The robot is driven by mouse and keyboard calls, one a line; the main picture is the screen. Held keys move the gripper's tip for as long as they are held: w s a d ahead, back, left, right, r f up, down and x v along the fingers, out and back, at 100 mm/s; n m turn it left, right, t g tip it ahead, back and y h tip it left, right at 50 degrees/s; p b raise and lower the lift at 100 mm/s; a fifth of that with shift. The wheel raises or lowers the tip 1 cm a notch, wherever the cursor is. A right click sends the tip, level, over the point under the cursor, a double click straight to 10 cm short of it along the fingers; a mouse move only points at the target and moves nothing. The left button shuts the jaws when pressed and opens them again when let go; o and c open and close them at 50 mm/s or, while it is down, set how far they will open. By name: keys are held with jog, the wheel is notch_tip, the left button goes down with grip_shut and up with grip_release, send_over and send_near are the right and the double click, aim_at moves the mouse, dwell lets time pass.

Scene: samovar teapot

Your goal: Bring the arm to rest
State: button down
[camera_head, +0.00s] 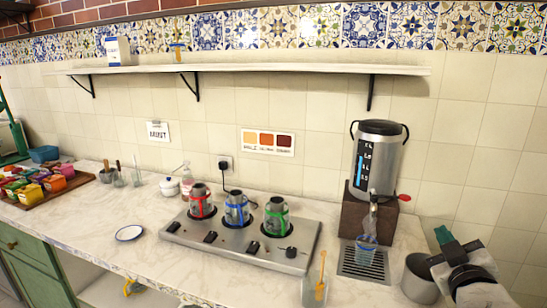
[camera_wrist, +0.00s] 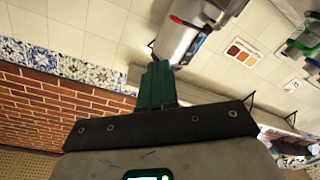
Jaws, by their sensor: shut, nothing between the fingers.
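My gripper (camera_head: 443,236) is at the right of the head view, raised at the right end of the counter by a grey metal pot (camera_head: 421,277). Its green fingers are together with nothing between them. In the wrist view the shut fingers (camera_wrist: 156,70) point up the tilted picture toward the metal samovar (camera_wrist: 178,38). The samovar (camera_head: 378,150) stands on a dark block left of my gripper in the head view. Part of my arm shows at the lower right edge; the rest is out of view.
A hob (camera_head: 190,241) carries three small pots with red, blue and green bands. A glass (camera_head: 367,250) stands on the drip grate under the tap. Another glass (camera_head: 314,292) holding an orange-handled tool is at the front edge. A shelf (camera_head: 250,69) runs along the wall.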

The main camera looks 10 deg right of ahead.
jog(key=s+a+f+g+y, duration=0.1)
jog(key=s+a+f, duration=0.1)
jog(key=f, duration=0.3)
jog(key=s+a+f+m+g+y, duration=0.1)
jog(key=a+f+g, duration=0.1)
jog(key=f, duration=0.4)
jog(key=s+a+f+g+y, duration=0.1)
jog(key=s+a+f+g, duration=0.1)
jog(key=f, duration=0.3)
jog(key=shift+s+a+f, duration=0.3)
jog(key=shift+a, duration=0.15)
jog(key=s+a+f+g+y, duration=0.2)
jog(key=s+a+f+g, duration=0.2)
jog(key=s+f, duration=0.4)
jog(key=s+a+f+m+g+y, duration=0.1)
jog(key=s+a+f+g+y, duration=0.1)
jog(key=s+a+f+g, duration=0.3)
jog(key=s+f+g, duration=0.1)
jog(key=s+f, duration=0.3)
jog(key=s, duration=0.7)
jog(key=shift+s+y, duration=0.3)
